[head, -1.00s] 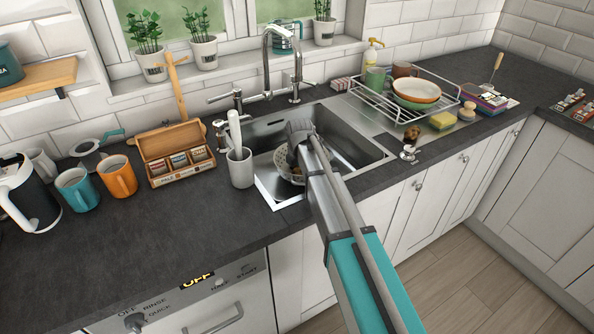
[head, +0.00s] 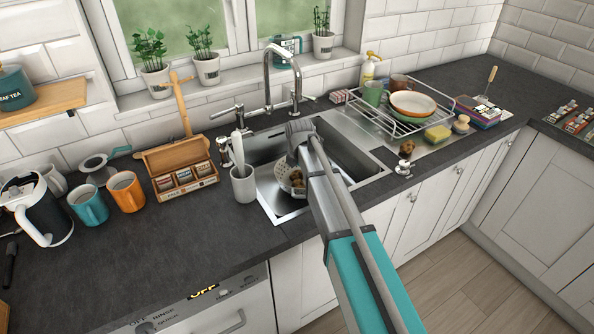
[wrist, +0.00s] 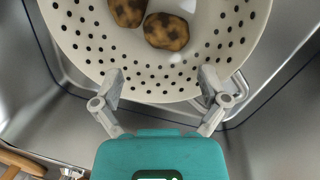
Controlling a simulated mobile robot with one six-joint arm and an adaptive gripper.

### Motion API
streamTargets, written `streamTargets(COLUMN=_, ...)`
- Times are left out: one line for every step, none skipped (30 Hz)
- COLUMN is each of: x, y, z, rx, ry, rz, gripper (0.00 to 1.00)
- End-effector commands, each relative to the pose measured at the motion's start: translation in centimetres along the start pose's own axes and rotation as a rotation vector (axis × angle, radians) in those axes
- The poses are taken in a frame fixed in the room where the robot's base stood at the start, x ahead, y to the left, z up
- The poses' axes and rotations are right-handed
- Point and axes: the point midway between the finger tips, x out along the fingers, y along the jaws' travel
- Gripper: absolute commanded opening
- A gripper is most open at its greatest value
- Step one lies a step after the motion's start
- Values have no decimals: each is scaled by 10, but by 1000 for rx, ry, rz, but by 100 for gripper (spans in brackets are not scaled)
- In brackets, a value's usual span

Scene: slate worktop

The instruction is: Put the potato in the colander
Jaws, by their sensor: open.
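The white perforated colander (head: 281,177) stands in the sink, partly hidden behind my arm. In the wrist view the colander (wrist: 215,62) fills the upper part. Two brown, dark-spotted potatoes lie inside it, one in the middle (wrist: 166,32) and one cut off by the top edge (wrist: 127,10). My gripper (wrist: 163,88) is open and empty, its fingertips over the colander's near rim. Whether they touch the rim I cannot tell. Another brown lump, which looks like a potato (head: 407,148), is on the worktop right of the sink. The fingertips are hidden in the head view.
A utensil pot (head: 244,186) stands at the sink's left edge, beside a wooden tea box (head: 182,175). The tap (head: 268,90) rises behind the sink. A dish rack (head: 385,120) with bowls, a sponge (head: 438,133) and a small metal item (head: 404,168) are at right.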

Motion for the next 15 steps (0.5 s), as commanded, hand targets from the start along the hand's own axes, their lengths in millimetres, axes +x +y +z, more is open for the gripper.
streamTargets(x=-9, y=0, z=0, rx=0, ry=0, rz=0, gripper=94)
streamTargets(x=-11, y=0, z=0, rx=0, ry=0, rz=0, gripper=94)
streamTargets(x=-15, y=0, z=0, rx=0, ry=0, rz=0, gripper=94)
streamTargets(x=-17, y=0, z=0, rx=0, ry=0, rz=0, gripper=94)
streamTargets(x=-20, y=0, z=0, rx=0, ry=0, rz=0, gripper=94)
streamTargets(x=-23, y=0, z=0, rx=0, ry=0, rz=0, gripper=94)
streamTargets(x=-25, y=0, z=0, rx=0, ry=0, rz=0, gripper=94)
streamTargets(x=-28, y=0, z=0, rx=0, ry=0, rz=0, gripper=94)
streamTargets(x=-31, y=0, z=0, rx=0, ry=0, rz=0, gripper=94)
streamTargets(x=-34, y=0, z=0, rx=0, ry=0, rz=0, gripper=94)
streamTargets(x=-36, y=0, z=0, rx=0, ry=0, rz=0, gripper=94)
streamTargets(x=-39, y=0, z=0, rx=0, ry=0, rz=0, gripper=94)
streamTargets(x=-42, y=0, z=0, rx=0, ry=0, rz=0, gripper=94)
streamTargets(x=-44, y=0, z=0, rx=0, ry=0, rz=0, gripper=94)
streamTargets(x=-47, y=0, z=0, rx=0, ry=0, rz=0, gripper=94)
